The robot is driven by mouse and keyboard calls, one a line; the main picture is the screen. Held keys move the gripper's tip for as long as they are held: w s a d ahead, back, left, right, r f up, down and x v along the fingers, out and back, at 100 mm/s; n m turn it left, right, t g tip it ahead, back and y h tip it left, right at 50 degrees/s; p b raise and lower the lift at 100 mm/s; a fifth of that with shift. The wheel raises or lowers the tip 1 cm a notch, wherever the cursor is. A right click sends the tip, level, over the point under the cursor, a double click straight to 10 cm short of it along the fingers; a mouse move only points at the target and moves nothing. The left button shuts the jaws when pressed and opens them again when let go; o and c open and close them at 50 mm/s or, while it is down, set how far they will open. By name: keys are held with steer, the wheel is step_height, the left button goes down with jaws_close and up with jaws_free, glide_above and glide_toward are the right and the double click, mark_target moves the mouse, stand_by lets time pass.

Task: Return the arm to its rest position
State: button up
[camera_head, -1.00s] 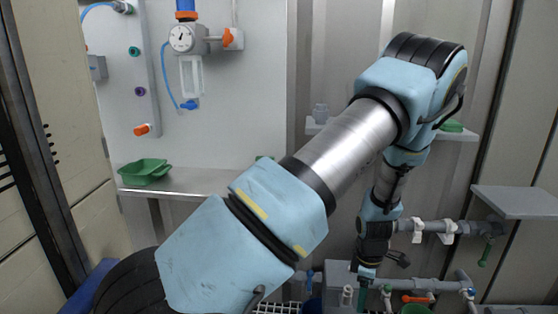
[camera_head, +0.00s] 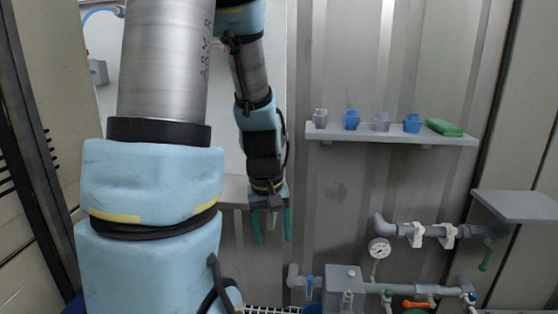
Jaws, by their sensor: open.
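My arm fills the left half of the head view, raised with its forearm folded down. My gripper (camera_head: 270,226) hangs pointing down at the centre-left, in front of the wall and the end of a grey ledge. Its two green fingers are apart, with nothing between them. The gripper is clear of the piping to its lower right.
A grey shelf (camera_head: 390,137) on the right holds several small grey and blue fittings and a green block (camera_head: 444,128). Below are pipes with a pressure gauge (camera_head: 379,248), a grey box (camera_head: 343,285) and an orange-handled valve (camera_head: 416,303). A bare grey plate (camera_head: 515,205) juts out at right.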

steer(key=s+a+r+m, duration=0.3)
steer(key=a, duration=0.3)
step_height(320, 180, up, 15)
steer(key=p, duration=1.5)
steer(key=shift+d+t+y, duration=0.3)
steer(key=shift+d+t, duration=0.1)
steer(key=shift+w+f, duration=0.1)
steer(key=shift+f, duration=0.05)
steer(key=shift+c, duration=0.4)
